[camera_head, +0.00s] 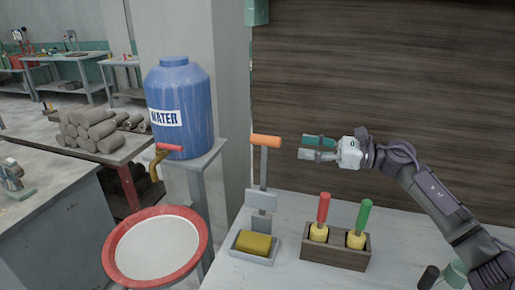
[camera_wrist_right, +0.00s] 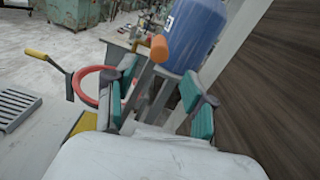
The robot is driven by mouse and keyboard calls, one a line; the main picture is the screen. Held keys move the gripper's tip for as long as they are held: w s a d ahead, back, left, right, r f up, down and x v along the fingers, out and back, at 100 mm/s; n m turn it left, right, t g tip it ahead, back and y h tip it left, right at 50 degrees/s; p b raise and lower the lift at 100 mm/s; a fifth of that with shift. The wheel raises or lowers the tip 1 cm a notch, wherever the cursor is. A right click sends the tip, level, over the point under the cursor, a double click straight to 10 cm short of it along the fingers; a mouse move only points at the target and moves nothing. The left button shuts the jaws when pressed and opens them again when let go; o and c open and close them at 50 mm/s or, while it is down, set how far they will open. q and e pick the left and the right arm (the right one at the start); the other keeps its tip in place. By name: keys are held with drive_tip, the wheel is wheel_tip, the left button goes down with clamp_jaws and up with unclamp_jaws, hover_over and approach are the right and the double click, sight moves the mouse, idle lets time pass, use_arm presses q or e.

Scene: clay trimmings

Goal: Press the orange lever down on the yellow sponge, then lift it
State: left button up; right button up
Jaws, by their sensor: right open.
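The orange lever handle (camera_head: 265,141) tops an upright grey post with a grey plate low on it. The yellow sponge (camera_head: 253,243) lies in a shallow grey tray (camera_head: 270,260) at the post's foot. My right gripper (camera_head: 318,148) is open and empty, at about handle height just right of it, with its fingers pointing left. A gap shows between fingertips and handle. In the right wrist view the orange handle (camera_wrist_right: 159,48) shows beyond the open fingers (camera_wrist_right: 160,80), and a yellow patch, perhaps the sponge, is partly hidden at lower left. My left gripper is not in view.
A wooden holder (camera_head: 335,255) with red- and green-handled tools stands right of the tray. A blue water barrel (camera_head: 180,105) stands on a stand to the left. A red-rimmed basin (camera_head: 155,245) is below it. A dark wood wall (camera_head: 400,70) rises behind.

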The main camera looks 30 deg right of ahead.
sight(251, 138)
drive_tip(key=p+x, duration=0.3)
drive_tip(key=x, duration=0.3)
drive_tip(key=p+x, duration=0.2)
drive_tip(key=x, duration=0.5)
drive_tip(key=shift+r+p, duration=0.25)
drive_tip(key=shift+p, duration=0.15)
drive_tip(key=shift+w+a+f, duration=0.15)
drive_tip(key=shift+w+a, duration=0.15)
drive_tip(key=shift+c, duration=0.2)
clamp_jaws()
